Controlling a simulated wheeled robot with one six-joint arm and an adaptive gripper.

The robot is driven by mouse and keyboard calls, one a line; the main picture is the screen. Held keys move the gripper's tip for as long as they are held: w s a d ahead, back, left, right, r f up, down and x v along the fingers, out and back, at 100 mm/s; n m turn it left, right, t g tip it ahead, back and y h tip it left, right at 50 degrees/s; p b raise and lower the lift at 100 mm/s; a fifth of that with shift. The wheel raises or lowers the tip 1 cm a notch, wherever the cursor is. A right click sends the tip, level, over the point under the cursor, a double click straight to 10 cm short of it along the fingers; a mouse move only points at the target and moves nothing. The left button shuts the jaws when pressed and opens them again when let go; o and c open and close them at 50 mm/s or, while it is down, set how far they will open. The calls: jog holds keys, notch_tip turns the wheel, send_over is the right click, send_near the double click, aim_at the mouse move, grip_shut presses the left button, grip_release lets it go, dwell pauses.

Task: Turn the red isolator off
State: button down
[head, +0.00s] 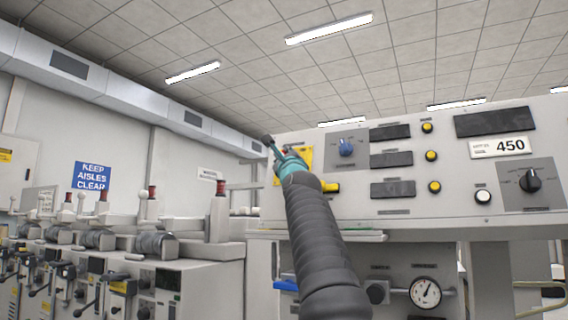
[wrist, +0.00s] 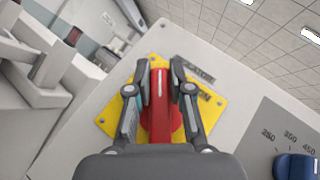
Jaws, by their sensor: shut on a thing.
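The red isolator (wrist: 159,100) is a red handle on a yellow plate (wrist: 206,101), fixed to the pale panel. In the wrist view my gripper (wrist: 160,72) has one finger on each side of the red handle and is shut on it. The handle runs up and down in that view, between the fingers. In the head view my gripper (head: 276,147) is at the panel's left end, in front of the yellow plate (head: 305,158). There my gripper and arm hide most of the isolator.
A blue knob (head: 346,147) sits just right of the isolator, and it shows in the wrist view (wrist: 296,167). Further right are yellow buttons (head: 433,156), a white button (head: 482,196) and a black rotary knob (head: 530,181). Machines with bobbins (head: 155,243) stand at left.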

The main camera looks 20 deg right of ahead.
jog(key=n+g+y+p, duration=0.1)
jog(key=n+y+p, duration=0.1)
jog(key=n+y, duration=0.2)
jog(key=shift+a, duration=0.1)
jog(key=n+g+y+p, duration=0.1)
jog(key=p, duration=0.1)
jog(key=n+g+y+p, duration=0.1)
jog(key=n+p, duration=0.1)
jog(key=p, duration=0.1)
jog(key=shift+w+a+f+n+g+y, duration=0.1)
jog(key=shift+w+a+n+g+y, duration=0.05)
jog(key=shift+n+g+y, duration=0.15)
jog(key=shift+a+f+n+g+y+p, duration=0.1)
jog(key=shift+f+n+g+y+p, duration=0.3)
jog(key=shift+p, duration=0.75)
jog(key=shift+f+n+g+p, duration=0.25)
jog(key=shift+n+g+p, duration=0.1)
jog(key=shift+n+g, duration=0.35)
jog(key=shift+f, duration=0.1)
jog(key=c, duration=1)
grip_release()
jog(key=shift+c, duration=0.2)
